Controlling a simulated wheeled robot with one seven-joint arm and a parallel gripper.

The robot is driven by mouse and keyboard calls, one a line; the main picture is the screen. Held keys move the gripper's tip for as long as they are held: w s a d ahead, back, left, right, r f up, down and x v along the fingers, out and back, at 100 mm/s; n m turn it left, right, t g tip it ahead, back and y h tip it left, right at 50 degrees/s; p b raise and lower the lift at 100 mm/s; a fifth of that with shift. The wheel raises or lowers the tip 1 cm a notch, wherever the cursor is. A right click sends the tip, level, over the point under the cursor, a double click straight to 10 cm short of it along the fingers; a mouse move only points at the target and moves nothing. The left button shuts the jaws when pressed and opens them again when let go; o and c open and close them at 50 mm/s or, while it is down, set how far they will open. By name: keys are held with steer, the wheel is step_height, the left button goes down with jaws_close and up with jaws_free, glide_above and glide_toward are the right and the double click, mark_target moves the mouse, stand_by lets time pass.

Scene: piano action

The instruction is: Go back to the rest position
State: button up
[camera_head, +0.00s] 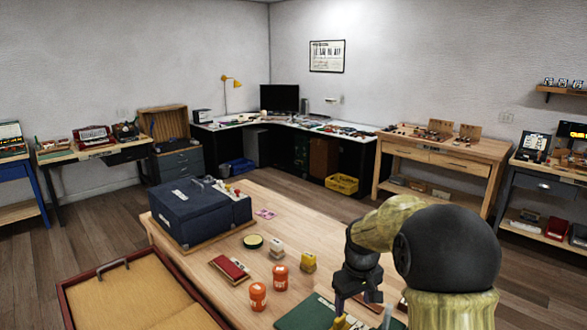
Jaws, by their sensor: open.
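My gripper (364,308) hangs over the near right part of the wooden table (310,235). Its dark body points down and its fingers are apart. I see nothing held between them, though the lower tips are partly hard to make out. My pale, mottled arm with a large black joint fills the lower right and hides the table behind it. A green mat (302,314) lies beside the gripper on the left, cut off by the bottom edge.
On the table stand a dark blue box (190,215), two orange jars (258,297), small yellow-and-white blocks (308,262), a round tin (252,242) and a red case (230,269). An open red-rimmed case (95,278) is at lower left.

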steer(key=s+m+t+p, duration=0.1)
steer(key=s+m, duration=0.4)
steer(key=s, duration=1.6)
steer(key=shift+d+f, duration=0.25)
